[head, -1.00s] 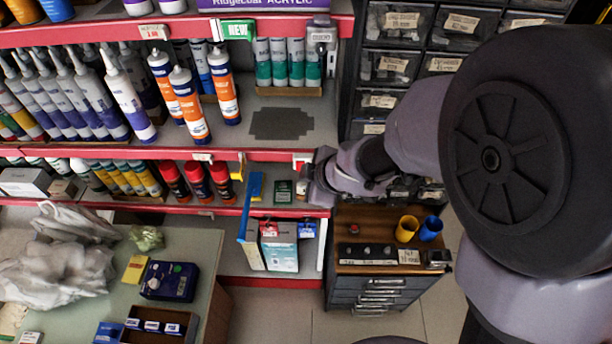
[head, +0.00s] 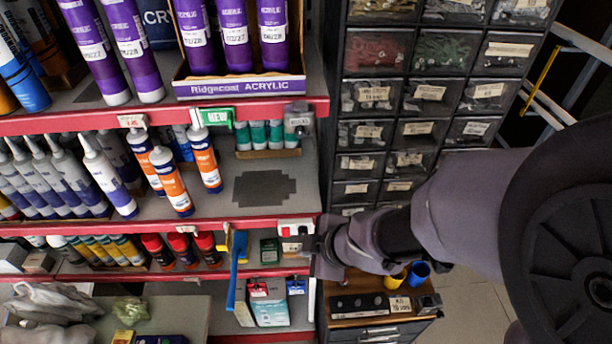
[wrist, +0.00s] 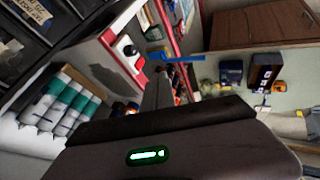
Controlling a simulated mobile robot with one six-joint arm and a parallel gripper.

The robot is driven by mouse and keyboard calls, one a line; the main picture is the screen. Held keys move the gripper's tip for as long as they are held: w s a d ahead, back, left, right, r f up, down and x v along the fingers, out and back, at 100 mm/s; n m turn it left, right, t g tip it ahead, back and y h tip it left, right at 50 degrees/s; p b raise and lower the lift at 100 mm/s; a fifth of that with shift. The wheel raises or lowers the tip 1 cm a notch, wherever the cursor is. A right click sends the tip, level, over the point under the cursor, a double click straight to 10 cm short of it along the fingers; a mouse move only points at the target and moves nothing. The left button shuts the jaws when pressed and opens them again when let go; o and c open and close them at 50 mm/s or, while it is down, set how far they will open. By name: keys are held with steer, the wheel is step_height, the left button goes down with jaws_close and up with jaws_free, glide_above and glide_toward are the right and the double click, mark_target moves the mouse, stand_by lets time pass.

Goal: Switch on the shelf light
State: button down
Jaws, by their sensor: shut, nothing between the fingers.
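A small white switch-like box (head: 296,230) with dark and red parts sits at the right end of the red middle shelf edge. It also shows in the wrist view as a white plate with a dark part (wrist: 128,51). My gripper (head: 312,243) is shut and empty, just right of and close to this box. In the wrist view its fingers (wrist: 152,92) point up toward the shelf edge; whether they touch the box I cannot tell. A grey box (head: 298,119) with a label hangs at the right end of the shelf edge above. Whether any light is lit I cannot tell.
A blue bar (head: 236,270) sticks out left of my gripper. Parts drawers (head: 410,100) stand at right. A wooden-topped cabinet (head: 350,312) with yellow and blue cups (head: 418,273) stands below my arm. Cartridges (head: 170,180) fill the shelves at left.

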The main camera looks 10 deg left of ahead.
mark_target(286, 232)
steer(key=w+a+f+b, duration=0.5)
steer(key=w+f, duration=0.2)
steer(key=f, duration=0.1)
steer(key=shift+w+a+f+b, duration=0.3)
steer(key=shift+w+f+b, duration=0.05)
steer(key=shift+f+b, duration=0.05)
steer(key=shift+f, duration=0.1)
